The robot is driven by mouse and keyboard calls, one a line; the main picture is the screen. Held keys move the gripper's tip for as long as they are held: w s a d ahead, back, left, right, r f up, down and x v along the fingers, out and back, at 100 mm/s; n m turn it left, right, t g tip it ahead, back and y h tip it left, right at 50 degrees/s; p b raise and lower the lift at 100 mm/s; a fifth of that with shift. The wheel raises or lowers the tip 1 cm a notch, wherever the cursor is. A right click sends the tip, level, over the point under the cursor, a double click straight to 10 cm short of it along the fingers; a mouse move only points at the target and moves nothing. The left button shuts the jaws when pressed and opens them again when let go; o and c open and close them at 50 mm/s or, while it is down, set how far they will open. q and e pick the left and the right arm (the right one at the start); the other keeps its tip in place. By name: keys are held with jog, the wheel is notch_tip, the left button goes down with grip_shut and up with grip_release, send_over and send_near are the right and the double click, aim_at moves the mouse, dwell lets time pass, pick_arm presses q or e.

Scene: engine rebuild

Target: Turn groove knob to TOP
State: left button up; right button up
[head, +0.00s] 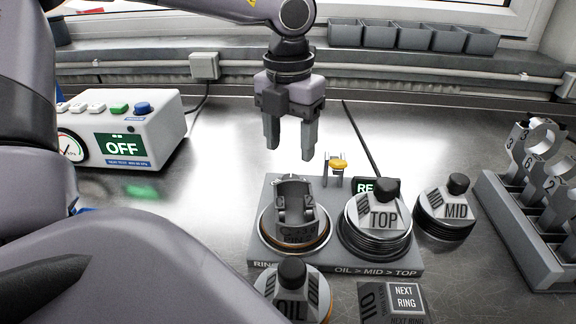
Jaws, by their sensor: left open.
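My left gripper (289,148) hangs open and empty, fingers down, above the bench behind the grey fixture plate (262,205). The plate is marked "OIL > MID > TOP". At its back edge, a small yellow knob-like piece (339,164) sits on a grey bracket, below and right of the gripper and apart from it. I cannot tell for sure whether this is the groove knob, and its setting is not readable. My right gripper is not in view.
A MID holder (446,210) stands right of the plate, an OIL holder (291,290) in front. A "NEXT RING" block (405,299) is nearby. A rack of rods (525,235) stands right, a white box reading OFF (125,125) left. A green display (366,187) is partly hidden.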

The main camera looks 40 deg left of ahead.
aim_at(291, 178)
pick_arm(q)
notch_tip(291, 178, down, 7)
jog(key=shift+d+r, duration=0.15)
jog(key=c, duration=1)
